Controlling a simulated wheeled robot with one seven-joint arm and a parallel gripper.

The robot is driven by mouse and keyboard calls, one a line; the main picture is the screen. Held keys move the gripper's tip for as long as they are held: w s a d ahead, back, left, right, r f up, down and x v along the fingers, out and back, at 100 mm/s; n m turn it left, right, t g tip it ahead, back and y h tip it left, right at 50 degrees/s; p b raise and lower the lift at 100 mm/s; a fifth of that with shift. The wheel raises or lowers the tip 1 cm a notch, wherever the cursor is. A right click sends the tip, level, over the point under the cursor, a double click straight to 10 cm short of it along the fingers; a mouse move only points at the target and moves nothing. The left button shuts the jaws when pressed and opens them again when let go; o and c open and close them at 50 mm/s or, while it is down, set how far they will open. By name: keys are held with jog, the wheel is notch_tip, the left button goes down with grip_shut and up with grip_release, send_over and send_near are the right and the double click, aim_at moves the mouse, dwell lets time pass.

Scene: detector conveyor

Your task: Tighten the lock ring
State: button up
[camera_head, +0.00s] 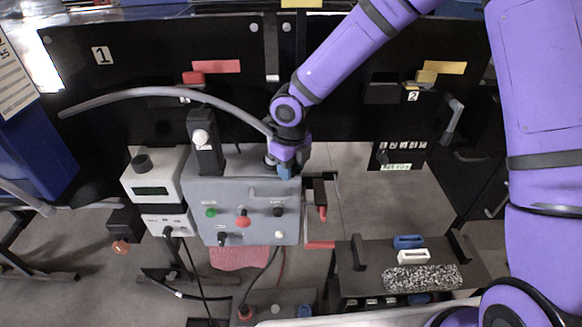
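My gripper (284,170) is at the end of the purple arm, pointing down at the back right top edge of a grey control box (262,233). Its fingertips are small, dark and blue at this size, and I cannot tell if they are open or shut. A thick grey hose (160,92) arches from the left, and its right end comes down right beside my gripper. I cannot make out the lock ring clearly; the spot where the hose meets the box is partly hidden by my gripper and wrist.
A dark bench (350,285) at front right holds blue and white handled pieces.

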notch_tip(320, 180, up, 11)
dwell(0.6)
jog(key=shift+f, duration=0.1)
